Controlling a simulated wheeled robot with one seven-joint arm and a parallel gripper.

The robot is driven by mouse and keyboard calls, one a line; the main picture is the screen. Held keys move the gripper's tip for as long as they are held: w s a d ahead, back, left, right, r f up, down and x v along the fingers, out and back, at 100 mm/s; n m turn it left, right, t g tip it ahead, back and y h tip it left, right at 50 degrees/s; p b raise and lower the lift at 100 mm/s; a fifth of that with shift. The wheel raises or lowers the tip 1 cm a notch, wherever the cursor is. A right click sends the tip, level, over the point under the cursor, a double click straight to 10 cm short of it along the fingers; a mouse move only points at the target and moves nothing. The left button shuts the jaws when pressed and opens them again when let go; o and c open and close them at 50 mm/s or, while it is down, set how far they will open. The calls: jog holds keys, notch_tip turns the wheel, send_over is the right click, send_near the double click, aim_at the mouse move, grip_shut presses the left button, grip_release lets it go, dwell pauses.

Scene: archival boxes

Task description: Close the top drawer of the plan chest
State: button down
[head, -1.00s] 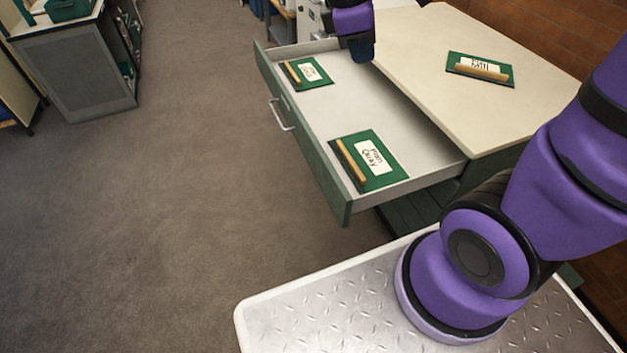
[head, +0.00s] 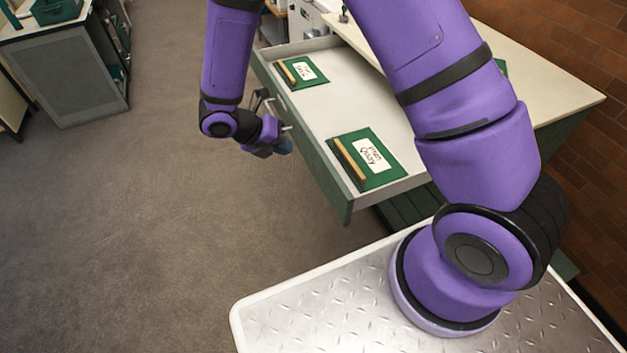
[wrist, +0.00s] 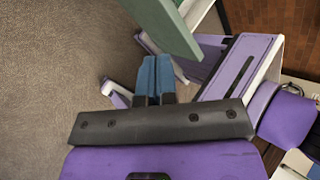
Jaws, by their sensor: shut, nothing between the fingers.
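The plan chest (head: 560,100) stands at the right with a pale top. Its top drawer (head: 312,110) is pulled far out to the left, with a green front and a light inside. Two green folders lie in it: one (head: 302,71) at the far end and one labelled "Quay" (head: 366,158) at the near end. My gripper (head: 284,147) is shut and empty, just outside the drawer front near its handle. In the wrist view its blue fingertips (wrist: 156,75) are together beside the green drawer front (wrist: 165,25). I cannot tell whether they touch it.
A grey cabinet (head: 70,75) stands at the upper left with a green tray (head: 57,10) on it. The carpet (head: 130,230) left of the drawer is clear. A brick wall (head: 590,180) is at the right.

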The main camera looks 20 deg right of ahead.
jog(key=s+a+f+n, duration=0.1)
jog(key=a+f+n, duration=0.3)
jog(key=f, duration=0.5)
jog(key=n, duration=0.1)
send_near(323, 183)
notch_tip(323, 183, down, 5)
jog(key=d, duration=0.3)
jog(key=shift+s+d+r+t+h, duration=0.2)
jog(key=shift+s+d+t+h, duration=0.15)
jog(key=shift+d, duration=0.35)
